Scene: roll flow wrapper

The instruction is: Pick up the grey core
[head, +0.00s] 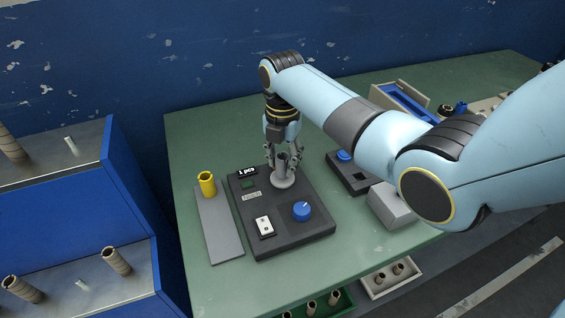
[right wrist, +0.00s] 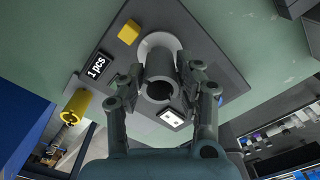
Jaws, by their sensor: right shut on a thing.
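The grey core (head: 282,162) is a short open tube. It is upright at a round light grey disc (head: 284,182) on the dark control box (head: 285,229). My right gripper (head: 282,158) comes down from above and is shut on the core, with a finger on each side. In the right wrist view the core (right wrist: 160,72) sits between the fingertips (right wrist: 160,80), its open end toward the camera. I cannot tell whether its lower end touches the disc. My left gripper is not in view.
The box carries a "1 pcs" display (head: 247,172), a blue knob (head: 301,211) and a white switch (head: 264,226). A yellow tube (head: 207,184) stands on a grey plate (head: 220,232) to the left. A grey block (head: 391,205) lies right. Brown tubes stand on shelves at left.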

